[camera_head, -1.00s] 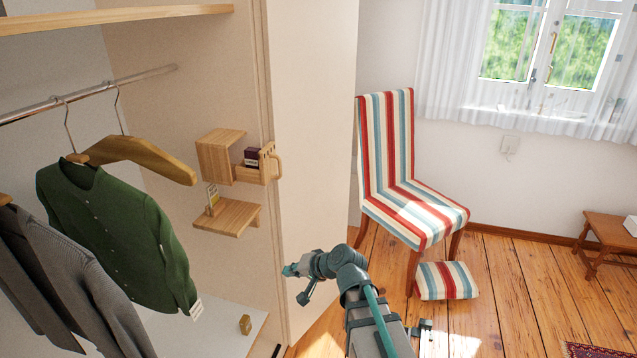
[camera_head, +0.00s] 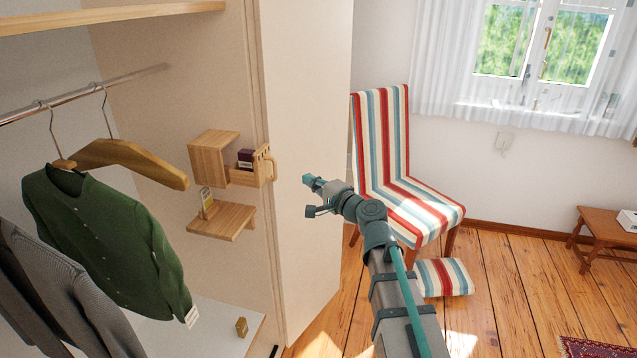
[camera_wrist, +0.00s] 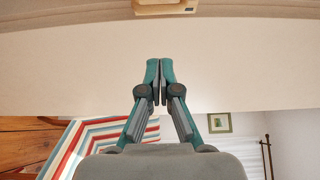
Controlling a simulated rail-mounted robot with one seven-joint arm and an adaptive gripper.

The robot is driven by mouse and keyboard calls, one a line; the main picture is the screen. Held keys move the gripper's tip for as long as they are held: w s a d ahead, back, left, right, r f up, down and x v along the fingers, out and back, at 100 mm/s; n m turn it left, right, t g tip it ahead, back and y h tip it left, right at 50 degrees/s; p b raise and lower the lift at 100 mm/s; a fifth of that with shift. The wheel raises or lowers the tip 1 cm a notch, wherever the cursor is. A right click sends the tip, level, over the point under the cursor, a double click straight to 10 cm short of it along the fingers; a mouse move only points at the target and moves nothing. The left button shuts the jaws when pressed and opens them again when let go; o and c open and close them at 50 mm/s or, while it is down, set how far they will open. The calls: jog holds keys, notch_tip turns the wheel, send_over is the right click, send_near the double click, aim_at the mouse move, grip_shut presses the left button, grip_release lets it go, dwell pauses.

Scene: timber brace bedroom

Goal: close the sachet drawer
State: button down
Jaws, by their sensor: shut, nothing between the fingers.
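The small wooden drawer (camera_head: 243,177) sticks out to the right of its wooden housing (camera_head: 209,157) on the wardrobe's inner side wall. Its front has a curved handle (camera_head: 272,168). A dark purple packet (camera_head: 246,158) stands in the drawer. My gripper (camera_head: 308,181) is shut and empty, in front of the pale wardrobe door and to the right of the handle, with a gap between them. In the wrist view my gripper's fingertips (camera_wrist: 159,63) meet, and a light wooden piece, apparently the drawer (camera_wrist: 165,6), shows at the top edge.
A wooden shelf (camera_head: 222,220) with a small tag or card sits below the drawer. A green cardigan (camera_head: 105,240) and a wooden hanger (camera_head: 130,160) hang to the left. The pale door (camera_head: 305,90) stands close by. A striped chair (camera_head: 382,140) is at right.

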jog(key=w+a+p, duration=0.3)
jog(key=w+a, duration=0.1)
jog(key=a, duration=0.3)
jog(key=shift+w, duration=0.15)
jog(key=shift+w, duration=0.1)
